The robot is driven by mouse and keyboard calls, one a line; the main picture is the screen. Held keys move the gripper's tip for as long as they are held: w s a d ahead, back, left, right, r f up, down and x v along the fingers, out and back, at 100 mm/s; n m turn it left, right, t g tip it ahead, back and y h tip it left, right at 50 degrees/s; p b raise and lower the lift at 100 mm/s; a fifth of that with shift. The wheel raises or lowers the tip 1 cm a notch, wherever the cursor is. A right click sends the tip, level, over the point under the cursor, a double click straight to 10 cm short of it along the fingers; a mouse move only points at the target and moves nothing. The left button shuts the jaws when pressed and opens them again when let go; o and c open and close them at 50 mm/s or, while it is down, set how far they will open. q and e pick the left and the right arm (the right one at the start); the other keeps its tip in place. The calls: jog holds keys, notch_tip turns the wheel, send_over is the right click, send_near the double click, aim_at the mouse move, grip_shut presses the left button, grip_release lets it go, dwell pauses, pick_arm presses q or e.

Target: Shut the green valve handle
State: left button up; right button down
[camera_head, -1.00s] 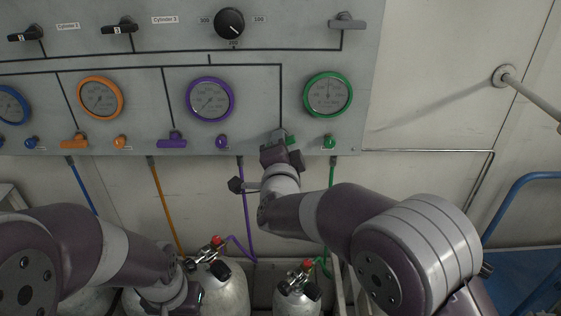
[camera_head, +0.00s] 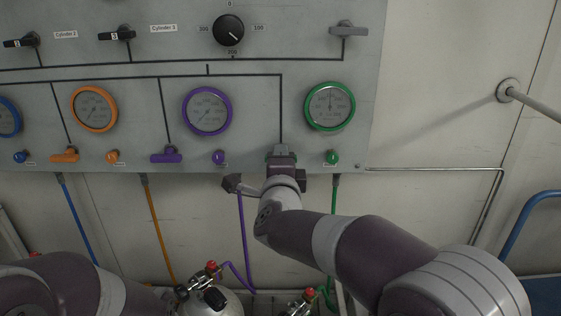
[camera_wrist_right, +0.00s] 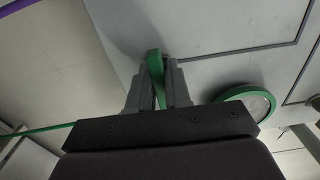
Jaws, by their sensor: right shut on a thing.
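The green valve handle (camera_wrist_right: 154,66) shows in the right wrist view as a green bar between the two fingers of my right gripper (camera_wrist_right: 157,92). The fingers are closed on it. In the head view my right gripper (camera_head: 281,158) is at the panel's lower edge, below and left of the green-rimmed gauge (camera_head: 330,107). There the gripper hides nearly all of the handle, so its exact angle on the panel is hard to tell.
The grey panel (camera_head: 255,72) also bears a purple valve handle (camera_head: 166,155), an orange valve handle (camera_head: 65,155), a green knob (camera_head: 332,157) and a black dial (camera_head: 228,30). Hoses run down to cylinders (camera_head: 220,303). A wall rail (camera_head: 535,105) is at the right.

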jog(key=shift+f, duration=0.1)
jog(key=c, duration=1.1)
grip_release()
jog(key=shift+c, duration=0.2)
jog(key=shift+s, duration=0.1)
jog(key=s, duration=1.2)
jog(key=shift+s, duration=0.3)
